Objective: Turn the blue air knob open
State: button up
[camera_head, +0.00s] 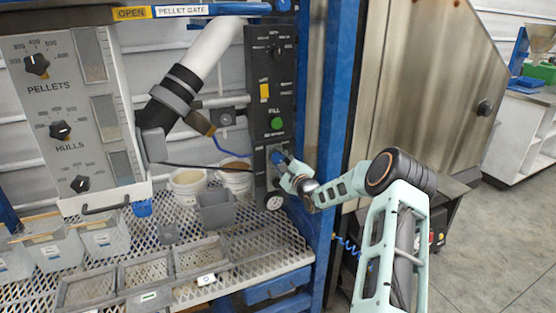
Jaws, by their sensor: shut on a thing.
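The blue air knob (277,157) sits low on the black control panel (262,120), below the green FILL button and above a round white gauge. My gripper (285,168) is at the knob, coming from the right, and is shut on it. The fingers partly hide the knob, so its turn position cannot be read. My pale green arm reaches in from the lower right.
A blue upright post (340,110) stands just right of the panel, close to my arm. White buckets (188,186) and a grey bin stand left of the knob on a mesh shelf (230,265). A dial panel (70,110) is at the left. Open floor lies at the lower right.

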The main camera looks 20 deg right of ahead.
jog(key=n+b, duration=0.2)
jog(key=n, duration=0.1)
jog(key=shift+f, duration=0.15)
jog(key=n+b, duration=0.3)
jog(key=n, duration=0.2)
jog(key=shift+n, duration=0.4)
jog(key=n+b, duration=0.3)
jog(key=n, duration=0.2)
jog(key=shift+r+n+b, duration=0.2)
jog(key=shift+n+b, duration=0.85)
jog(key=shift+n, duration=0.75)
jog(key=o, duration=1.2)
jog(key=shift+c, duration=0.2)
